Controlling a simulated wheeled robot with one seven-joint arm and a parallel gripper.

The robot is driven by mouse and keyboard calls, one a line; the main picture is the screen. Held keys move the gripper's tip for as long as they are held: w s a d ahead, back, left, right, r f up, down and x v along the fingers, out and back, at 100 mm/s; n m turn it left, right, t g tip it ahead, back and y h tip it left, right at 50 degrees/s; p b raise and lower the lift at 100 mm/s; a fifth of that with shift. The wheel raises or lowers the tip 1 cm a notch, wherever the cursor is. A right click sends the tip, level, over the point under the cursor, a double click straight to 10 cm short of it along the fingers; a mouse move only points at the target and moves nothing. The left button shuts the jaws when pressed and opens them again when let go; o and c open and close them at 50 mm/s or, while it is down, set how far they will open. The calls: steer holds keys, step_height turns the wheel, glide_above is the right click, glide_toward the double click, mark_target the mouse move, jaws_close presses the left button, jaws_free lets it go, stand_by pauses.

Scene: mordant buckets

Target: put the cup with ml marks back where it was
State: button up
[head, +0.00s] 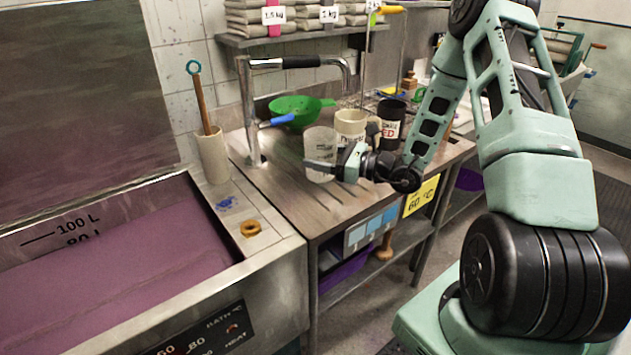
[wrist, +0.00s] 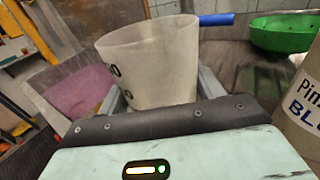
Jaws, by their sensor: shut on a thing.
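The cup with ml marks (head: 319,143) is a translucent, whitish beaker above the steel drainboard (head: 290,192), in front of the tap. My gripper (head: 322,168) reaches it from the right and is shut on it. In the wrist view the cup (wrist: 158,62) stands between the two fingers (wrist: 160,98), with dark marks on its left side. It looks slightly tilted there. I cannot tell whether its base touches the drainboard.
A green strainer (head: 294,108) and the tap (head: 250,110) are behind. A purple bath (head: 110,260) lies left. The front drainboard is clear.

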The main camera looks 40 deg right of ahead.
mark_target(323, 179)
steer(key=shift+f+p, duration=0.35)
steer(key=shift+f, duration=2.9)
steer(key=shift+f, duration=0.1)
steer(key=o, duration=1.2)
steer(key=shift+o, duration=0.2)
steer(key=shift+s+d, duration=0.2)
steer(key=shift+s, duration=0.1)
steer(key=b+v, duration=0.3)
steer(key=v, duration=0.8)
steer(key=shift+s, duration=0.15)
